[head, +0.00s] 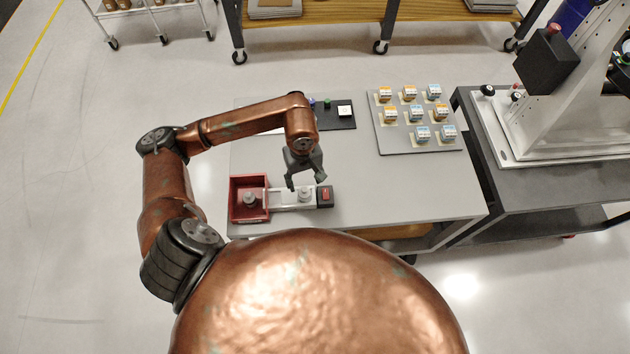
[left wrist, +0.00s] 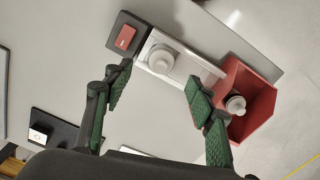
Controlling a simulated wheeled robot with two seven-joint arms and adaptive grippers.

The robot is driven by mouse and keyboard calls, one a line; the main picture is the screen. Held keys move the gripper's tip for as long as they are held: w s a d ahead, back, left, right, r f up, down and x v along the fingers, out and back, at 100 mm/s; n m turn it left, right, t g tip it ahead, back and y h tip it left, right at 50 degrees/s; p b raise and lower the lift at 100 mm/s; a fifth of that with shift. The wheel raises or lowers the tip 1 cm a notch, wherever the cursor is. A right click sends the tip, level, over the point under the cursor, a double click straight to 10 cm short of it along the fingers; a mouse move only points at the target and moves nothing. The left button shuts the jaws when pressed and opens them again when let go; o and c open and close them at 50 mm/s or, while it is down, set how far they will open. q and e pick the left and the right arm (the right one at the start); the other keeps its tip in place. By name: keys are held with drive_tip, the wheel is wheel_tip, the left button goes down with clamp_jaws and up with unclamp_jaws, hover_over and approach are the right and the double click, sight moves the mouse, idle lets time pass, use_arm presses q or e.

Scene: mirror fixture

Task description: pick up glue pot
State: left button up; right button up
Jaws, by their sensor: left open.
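A pale grey round pot with a narrower top, which looks like a glue pot (head: 305,194), stands on a white rail-like fixture (head: 283,198) near the table's front edge. It also shows in the left wrist view (left wrist: 160,59). A second similar pot (head: 249,199) is inside the red bin (head: 234,212) at the fixture's left end, and it shows in the wrist view (left wrist: 236,104). I cannot tell which one the task means. My left gripper (head: 307,184) is open and empty above the fixture pot, its fingers (left wrist: 158,84) apart. My right gripper is out of view.
A dark block with a red top (head: 325,196) closes the fixture's right end. A grey board (head: 392,140) with several orange- and blue-labelled items lies at the back right. A black panel (head: 335,122) is behind my gripper. The table's middle right is clear.

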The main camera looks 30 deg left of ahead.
sight(304, 188)
use_arm(q)
drive_tip(key=shift+w+a+f, duration=0.1)
drive_tip(key=shift+w+f, duration=0.05)
drive_tip(key=shift+w, duration=0.1)
drive_tip(key=shift+f, duration=0.3)
wheel_tip(304, 188, down, 4)
drive_tip(key=shift+s+r+p, duration=0.1)
drive_tip(key=shift+s+p, duration=0.05)
drive_tip(key=shift+p, duration=0.25)
drive_tip(key=shift+a+f, duration=0.2)
drive_tip(key=shift+f, duration=1.3)
drive_tip(key=c, duration=0.8)
clamp_jaws()
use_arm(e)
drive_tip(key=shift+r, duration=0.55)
